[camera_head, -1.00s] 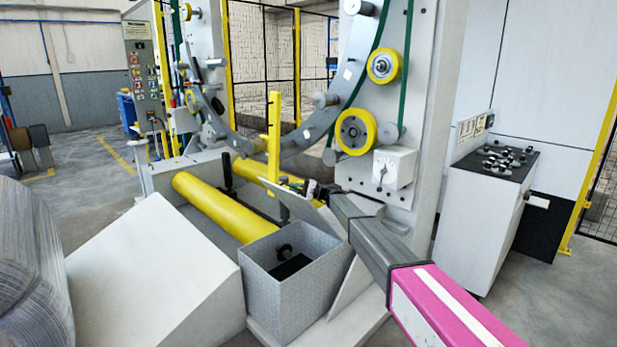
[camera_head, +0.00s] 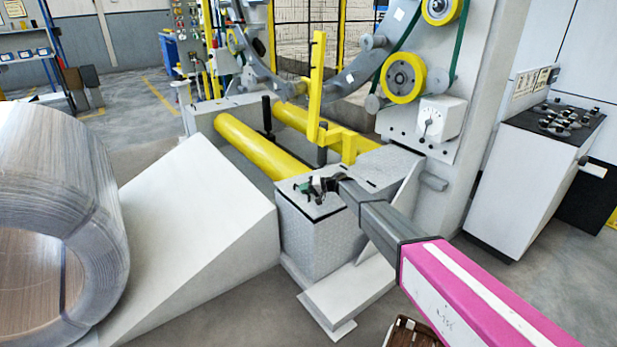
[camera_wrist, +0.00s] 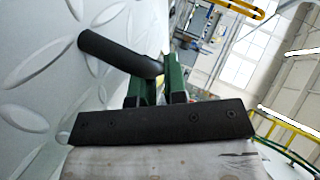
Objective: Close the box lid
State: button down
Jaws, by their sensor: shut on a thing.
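The grey patterned metal box (camera_head: 318,248) stands in the middle of the head view. Its lid (camera_head: 325,207) lies over the box top, hiding the inside. A dark line shows between the lid and the front walls; I cannot tell whether the lid rests fully on the rim. My gripper (camera_head: 316,187) is at the lid's upper face. In the wrist view, its green fingers (camera_wrist: 157,78) are shut on the black lid handle (camera_wrist: 112,52), with the patterned lid surface on the left.
Yellow rollers (camera_head: 255,145) and a yellow post (camera_head: 315,95) stand behind the box. A white sloped block (camera_head: 190,215) is left of it, with a large coil (camera_head: 60,190) beyond. A white control cabinet (camera_head: 535,180) stands at the right.

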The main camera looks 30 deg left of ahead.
aim_at(300, 196)
jog(key=shift+s+f+t, duration=0.15)
jog(key=shift+f, duration=0.65)
jog(key=shift+s+f+t, duration=0.1)
jog(key=shift+f+t, duration=0.05)
jog(key=shift+f, duration=0.65)
jog(key=c, duration=1.2)
grip_release()
jog(key=shift+f, duration=0.15)
jog(key=shift+o, duration=0.2)
jog(key=v, duration=1.1)
jog(key=shift+a+r, duration=0.2)
jog(key=shift+r, duration=0.05)
